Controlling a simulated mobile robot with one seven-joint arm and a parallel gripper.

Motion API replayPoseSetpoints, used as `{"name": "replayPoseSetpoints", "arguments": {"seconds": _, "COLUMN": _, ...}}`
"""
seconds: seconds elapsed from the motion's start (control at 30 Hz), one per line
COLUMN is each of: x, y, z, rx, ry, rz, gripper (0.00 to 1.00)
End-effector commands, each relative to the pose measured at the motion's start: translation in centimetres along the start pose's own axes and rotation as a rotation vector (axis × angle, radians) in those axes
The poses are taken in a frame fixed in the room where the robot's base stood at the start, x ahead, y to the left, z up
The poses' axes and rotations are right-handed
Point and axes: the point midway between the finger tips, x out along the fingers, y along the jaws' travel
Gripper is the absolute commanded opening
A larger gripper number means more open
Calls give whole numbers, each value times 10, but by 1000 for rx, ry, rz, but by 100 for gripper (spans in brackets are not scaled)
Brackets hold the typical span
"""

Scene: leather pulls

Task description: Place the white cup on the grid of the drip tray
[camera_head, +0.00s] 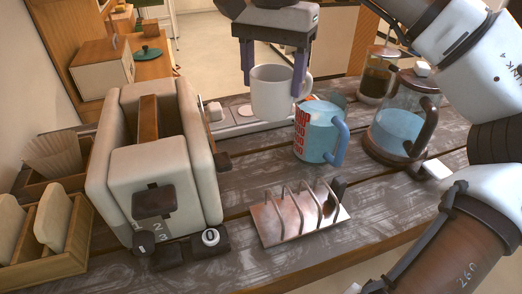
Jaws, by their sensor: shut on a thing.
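The white cup (271,93) is upright between the two dark fingers of my gripper (272,84), near the back of the wooden table. My gripper points down and is shut on the cup, one finger at each side. The cup's handle points right. Behind and below the cup is a low pale unit (228,128) with a round white disc on it; it may be the drip tray, but its grid cannot be made out. The cup and the blue mug hide part of it. I cannot tell whether the cup touches it.
A light blue mug (316,135) with red lettering stands just right of the cup. A glass kettle (400,118) and a glass jar (377,75) stand further right. A large cream toaster (158,150) is left. A metal toast rack (298,212) lies in front.

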Motion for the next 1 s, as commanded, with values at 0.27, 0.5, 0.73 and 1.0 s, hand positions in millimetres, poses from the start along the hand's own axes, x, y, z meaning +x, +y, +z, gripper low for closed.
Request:
{"name": "replayPoseSetpoints", "arguments": {"seconds": 0.27, "x": 69, "y": 0, "z": 1, "rx": -4, "ry": -5, "rz": -2, "gripper": 32}}
{"name": "replayPoseSetpoints", "arguments": {"seconds": 0.5, "x": 112, "y": 0, "z": 1, "rx": -2, "ry": -2, "rz": -2, "gripper": 32}}
{"name": "replayPoseSetpoints", "arguments": {"seconds": 0.73, "x": 128, "y": 0, "z": 0, "rx": 0, "ry": -1, "rz": 1, "gripper": 32}}
{"name": "replayPoseSetpoints", "arguments": {"seconds": 1.0, "x": 164, "y": 0, "z": 1, "rx": -1, "ry": -2, "rz": -1, "gripper": 32}}
